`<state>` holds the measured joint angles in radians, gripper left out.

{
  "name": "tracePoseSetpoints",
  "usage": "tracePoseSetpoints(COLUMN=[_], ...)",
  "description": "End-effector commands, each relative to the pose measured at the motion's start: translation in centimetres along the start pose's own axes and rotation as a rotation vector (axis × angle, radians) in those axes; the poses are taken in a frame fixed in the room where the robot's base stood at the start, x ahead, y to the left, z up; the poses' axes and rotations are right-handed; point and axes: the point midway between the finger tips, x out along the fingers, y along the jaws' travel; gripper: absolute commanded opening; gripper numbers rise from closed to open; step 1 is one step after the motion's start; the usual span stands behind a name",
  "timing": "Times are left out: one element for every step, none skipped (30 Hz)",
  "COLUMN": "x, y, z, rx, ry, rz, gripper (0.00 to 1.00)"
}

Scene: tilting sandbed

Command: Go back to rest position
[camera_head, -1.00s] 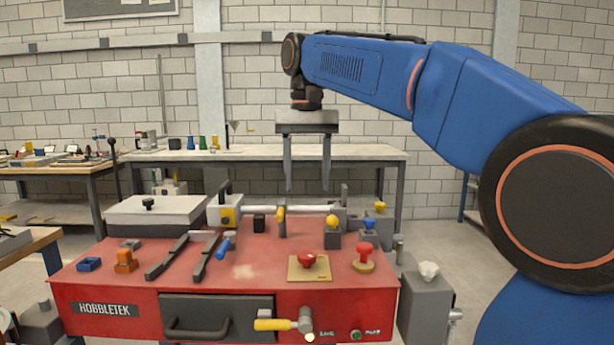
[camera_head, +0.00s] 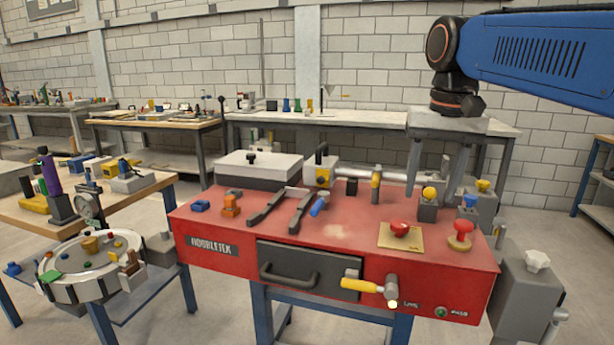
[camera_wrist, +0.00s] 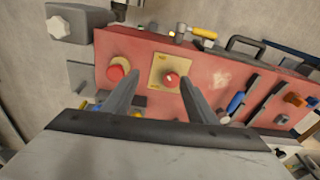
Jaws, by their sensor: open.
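My gripper (camera_head: 432,180) hangs from my blue arm at the upper right of the head view, fingers pointing down. Its two fingers are apart with nothing between them. It is above the back right part of the red workbench (camera_head: 340,229). In the wrist view my gripper (camera_wrist: 160,85) shows both fingers spread over the bench.
A red knob (camera_head: 460,235), a yellow-handled hammer-like lever (camera_head: 368,288) and a drawer (camera_head: 310,270) are on the bench. A grey box with a white knob (camera_head: 530,285) stands at right. A round table (camera_head: 90,265) with small parts is at left.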

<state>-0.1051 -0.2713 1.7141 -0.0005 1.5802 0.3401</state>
Motion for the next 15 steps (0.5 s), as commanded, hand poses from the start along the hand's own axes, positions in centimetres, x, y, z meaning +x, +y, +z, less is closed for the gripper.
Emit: tracePoseSetpoints(x=[1.1, 1.8, 2.8, 3.5, 4.3, 5.3, 6.1, 7.0, 8.1, 8.9, 9.8, 11.0, 11.9, 12.8, 14.1], y=[0.8, 1.2, 1.7, 2.1, 2.4, 2.9, 3.3, 3.6, 4.1, 4.5, 4.8, 5.3, 5.6, 5.9, 6.3], z=[1.4, 2.0, 2.9, 3.6, 4.3, 5.2, 5.9, 6.6, 7.5, 8.2, 8.9, 9.9, 10.6, 11.3, 12.3], rx=[-0.012, -0.020, -0.032, -0.041, -0.051, -0.062, -0.072, -0.080, -0.092, -0.101, -0.109, -0.122, -0.131, -0.141, -0.152], ry=[0.016, 0.027, 0.041, 0.051, 0.062, 0.077, 0.088, 0.099, 0.114, 0.125, 0.136, 0.151, 0.162, 0.173, 0.188], rz=[-0.004, -0.007, -0.011, -0.013, -0.015, -0.018, -0.020, -0.022, -0.024, -0.025, -0.026, -0.027, -0.028, -0.029, -0.029], gripper=[0.52, 0.52, 0.52, 0.52, 0.52, 0.52, 0.52, 0.52, 0.52, 0.52, 0.52, 0.52, 0.52, 0.52, 0.52])
